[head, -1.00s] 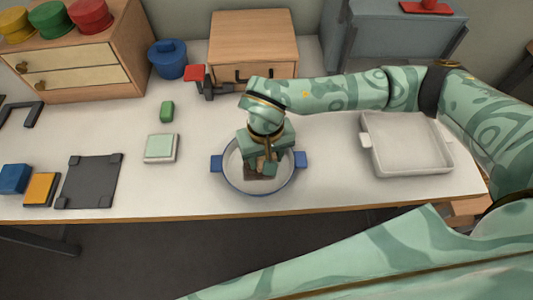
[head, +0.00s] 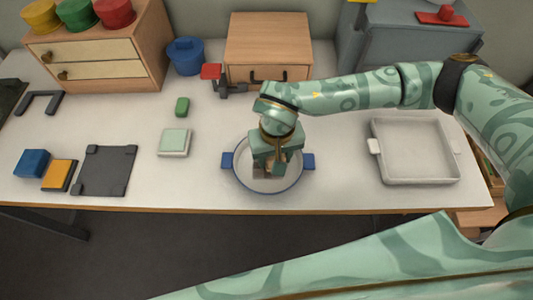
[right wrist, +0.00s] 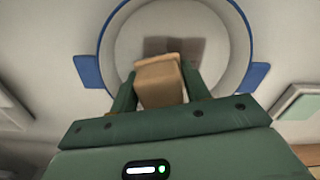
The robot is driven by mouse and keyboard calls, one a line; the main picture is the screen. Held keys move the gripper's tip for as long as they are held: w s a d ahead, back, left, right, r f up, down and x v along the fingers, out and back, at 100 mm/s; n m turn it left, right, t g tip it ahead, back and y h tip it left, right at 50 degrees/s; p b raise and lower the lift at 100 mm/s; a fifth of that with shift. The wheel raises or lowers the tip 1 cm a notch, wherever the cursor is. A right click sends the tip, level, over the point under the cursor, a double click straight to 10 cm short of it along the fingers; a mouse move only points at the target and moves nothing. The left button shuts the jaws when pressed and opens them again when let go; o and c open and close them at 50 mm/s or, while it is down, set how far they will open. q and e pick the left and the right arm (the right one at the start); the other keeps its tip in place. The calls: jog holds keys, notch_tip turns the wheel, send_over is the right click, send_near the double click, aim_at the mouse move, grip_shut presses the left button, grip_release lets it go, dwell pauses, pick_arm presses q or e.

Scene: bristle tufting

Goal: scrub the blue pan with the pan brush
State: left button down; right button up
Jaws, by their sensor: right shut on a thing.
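The blue pan (head: 245,175) is round with a pale inside, a blue rim and two blue side handles. It sits near the table's front edge and shows in the right wrist view (right wrist: 225,45). My right gripper (head: 272,170) is over the pan, pointing down, shut on the pan brush (right wrist: 160,82). The brush shows as a tan block between the fingers. A dark brown patch lies beyond it over the pan floor; I cannot tell brush head from shadow, or whether bristles touch the pan. My left gripper is not in view.
A white tray (head: 377,165) stands right of the pan. A pale green block (head: 174,142), a green piece (head: 182,107) and a dark plate (head: 105,170) lie left. A blue pot (head: 185,57), a red-topped stand (head: 212,72) and a wooden box (head: 268,40) stand behind.

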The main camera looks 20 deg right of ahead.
jog(key=shift+s+p, duration=0.4)
jog(key=shift+c, duration=0.2)
jog(key=shift+a+f, duration=0.15)
jog(key=shift+a, duration=0.05)
jog(key=shift+w+a+b, duration=0.2)
jog(key=shift+w+a, duration=0.1)
jog(key=shift+a, duration=0.45)
jog(key=shift+w+a+b, duration=0.15)
jog(key=shift+w+a, duration=0.15)
jog(key=shift+a, duration=0.45)
jog(key=shift+s+d, duration=0.1)
jog(key=shift+s+d+r+p, duration=0.2)
jog(key=shift+d+p, duration=0.3)
jog(key=shift+d, duration=0.25)
jog(key=shift+s+d+r+p, duration=0.1)
jog(key=shift+s+d+p, duration=0.1)
jog(key=shift+d+p, duration=0.4)
jog(key=shift+d+f, duration=0.15)
jog(key=shift+d, duration=0.2)
